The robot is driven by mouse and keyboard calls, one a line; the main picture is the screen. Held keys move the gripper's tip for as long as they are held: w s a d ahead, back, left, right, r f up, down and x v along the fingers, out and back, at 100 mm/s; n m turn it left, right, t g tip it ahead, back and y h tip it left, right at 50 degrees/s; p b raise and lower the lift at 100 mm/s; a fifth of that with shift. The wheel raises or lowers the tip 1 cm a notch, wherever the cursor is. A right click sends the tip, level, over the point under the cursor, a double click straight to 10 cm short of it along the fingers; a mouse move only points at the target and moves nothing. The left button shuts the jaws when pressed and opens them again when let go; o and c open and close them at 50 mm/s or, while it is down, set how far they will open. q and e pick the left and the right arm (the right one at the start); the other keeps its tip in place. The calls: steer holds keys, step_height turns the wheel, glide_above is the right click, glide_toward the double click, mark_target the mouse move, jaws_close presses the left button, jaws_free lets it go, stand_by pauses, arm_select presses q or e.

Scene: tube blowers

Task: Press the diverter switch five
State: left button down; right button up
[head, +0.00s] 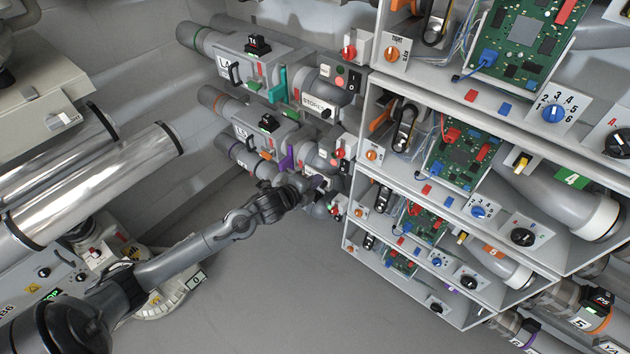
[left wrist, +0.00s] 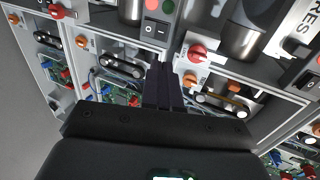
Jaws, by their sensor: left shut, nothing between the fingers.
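No switch clearly labelled as diverter switch five can be read. My right gripper is in neither view.
Grey tube units with labels and coloured levers, such as a teal lever (head: 276,84) and a purple lever (head: 287,160), run down the middle. Open shelves with green circuit boards (head: 520,38) and a blue dial (head: 553,113) stand right. The grey floor (head: 280,290) below is clear.

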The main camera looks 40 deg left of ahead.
arm_select(q)
steer(key=shift+f, duration=0.15)
steer(key=shift+s+a+f+g+b, duration=0.1)
steer(key=shift+s+f+g+b, duration=0.05)
steer(key=shift+f+b, duration=0.3)
steer(key=shift+s+a+f+g+b, duration=0.1)
steer(key=shift+f+g+b, duration=0.05)
steer(key=shift+f+b, duration=0.25)
steer(key=shift+w, duration=0.1)
steer(key=b, duration=0.2)
glide_toward(342, 170)
steer(key=x, duration=0.5)
steer(key=shift+w, duration=0.15)
steer(key=shift+x, duration=0.85)
